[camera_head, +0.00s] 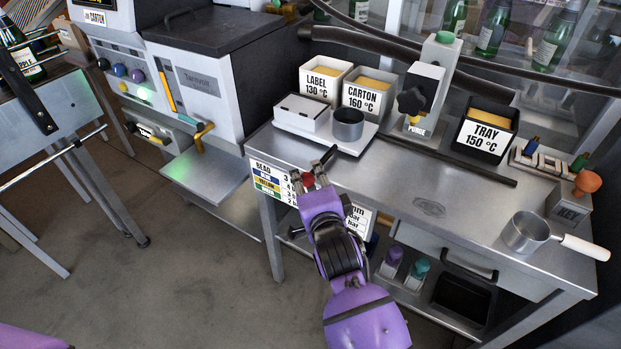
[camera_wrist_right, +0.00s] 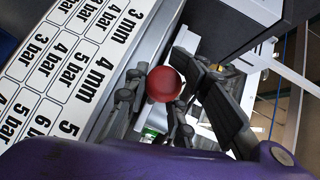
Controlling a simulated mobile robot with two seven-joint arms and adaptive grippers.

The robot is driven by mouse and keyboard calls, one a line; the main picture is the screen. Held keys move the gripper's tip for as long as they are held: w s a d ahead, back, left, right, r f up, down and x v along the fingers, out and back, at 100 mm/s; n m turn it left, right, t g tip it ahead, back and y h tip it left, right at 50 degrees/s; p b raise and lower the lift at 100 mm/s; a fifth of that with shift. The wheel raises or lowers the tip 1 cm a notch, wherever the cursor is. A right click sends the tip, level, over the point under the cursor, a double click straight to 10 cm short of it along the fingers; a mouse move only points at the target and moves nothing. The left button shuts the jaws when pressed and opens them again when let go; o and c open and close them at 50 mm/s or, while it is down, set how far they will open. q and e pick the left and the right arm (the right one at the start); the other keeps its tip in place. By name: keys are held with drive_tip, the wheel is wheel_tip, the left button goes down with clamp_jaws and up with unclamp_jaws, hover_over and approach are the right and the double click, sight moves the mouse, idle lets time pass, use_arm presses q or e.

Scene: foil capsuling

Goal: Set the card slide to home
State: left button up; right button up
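A red ball knob (camera_head: 308,181) sits at the front left edge of the steel bench, beside a printed card (camera_head: 273,182) with rows of numbers. The knob (camera_wrist_right: 164,84) and the card (camera_wrist_right: 75,65), with mm and bar values, also show in the right wrist view. My right gripper (camera_head: 312,169) is at the knob, its fingers spread on either side of it. In the right wrist view the fingers (camera_wrist_right: 158,100) flank the knob; firm contact is not clear. The slide's track is mostly hidden by the gripper. My left gripper is out of view.
On the steel bench (camera_head: 430,185) stand a grey cup (camera_head: 348,124), a white box (camera_head: 301,112), labelled bins and a purge bottle (camera_head: 420,90). A saucepan (camera_head: 525,232) is at the right. A machine (camera_head: 200,80) with an open tray stands left.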

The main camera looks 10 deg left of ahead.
drive_tip(key=o, duration=0.4)
drive_tip(key=shift+a+f, duration=0.2)
drive_tip(key=shift+r, duration=0.1)
drive_tip(key=shift+d, duration=0.1)
drive_tip(key=v, duration=1.2)
